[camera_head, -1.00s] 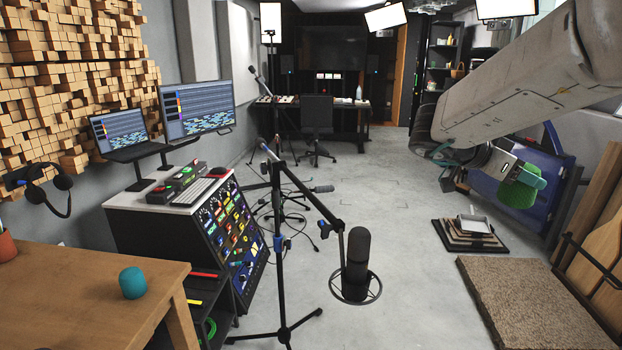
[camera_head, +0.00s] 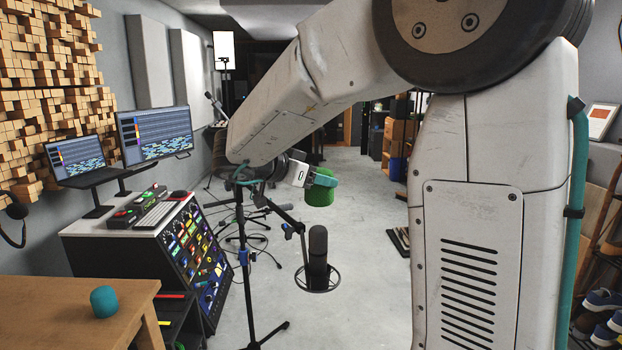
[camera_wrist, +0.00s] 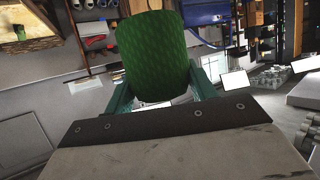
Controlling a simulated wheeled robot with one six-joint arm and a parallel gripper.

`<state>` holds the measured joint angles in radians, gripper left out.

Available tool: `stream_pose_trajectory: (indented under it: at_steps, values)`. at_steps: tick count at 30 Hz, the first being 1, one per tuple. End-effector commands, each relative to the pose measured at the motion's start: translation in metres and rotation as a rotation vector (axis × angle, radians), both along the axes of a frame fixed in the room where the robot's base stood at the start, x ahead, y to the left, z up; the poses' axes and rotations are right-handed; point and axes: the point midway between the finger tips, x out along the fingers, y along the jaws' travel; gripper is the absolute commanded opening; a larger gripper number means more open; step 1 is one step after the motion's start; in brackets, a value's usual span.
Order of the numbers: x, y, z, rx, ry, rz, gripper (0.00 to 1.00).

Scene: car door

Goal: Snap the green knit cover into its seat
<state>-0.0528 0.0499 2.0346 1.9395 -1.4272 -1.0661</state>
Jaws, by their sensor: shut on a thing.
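The green knit cover (camera_head: 319,196) is held by my gripper (camera_head: 326,181), in the air above and slightly behind the black microphone as seen in the head view. In the wrist view the green cover (camera_wrist: 155,55) stands between the two teal fingers, which are shut on its lower sides. Its surface shows a knit pattern. The black microphone (camera_head: 318,251) sits in a ring mount on a boom stand, apart from the cover. Whether this microphone is the cover's seat, I cannot tell. My arm hides part of the room behind.
A wooden table (camera_head: 60,310) at the lower left bears a teal knit cover (camera_head: 104,301). A mixing console (camera_head: 190,255) with a keyboard and two screens stands left of the microphone stand (camera_head: 242,245). Shoes (camera_head: 600,318) sit on a rack at the right. Floor is clear behind the microphone.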

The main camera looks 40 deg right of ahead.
Motion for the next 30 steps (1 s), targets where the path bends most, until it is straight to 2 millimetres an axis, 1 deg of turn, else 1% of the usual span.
stream_pose_trajectory:
  at_steps: [3,7,21,30]
  values:
    - [0.000,0.001,0.000,0.001,0.001,0.001,0.35]
    - [0.000,0.001,-0.007,0.001,0.003,0.001,0.35]
    - [0.001,0.002,-0.048,0.000,0.003,0.003,0.35]
    - [0.001,0.002,-0.058,0.001,0.000,0.003,0.35]
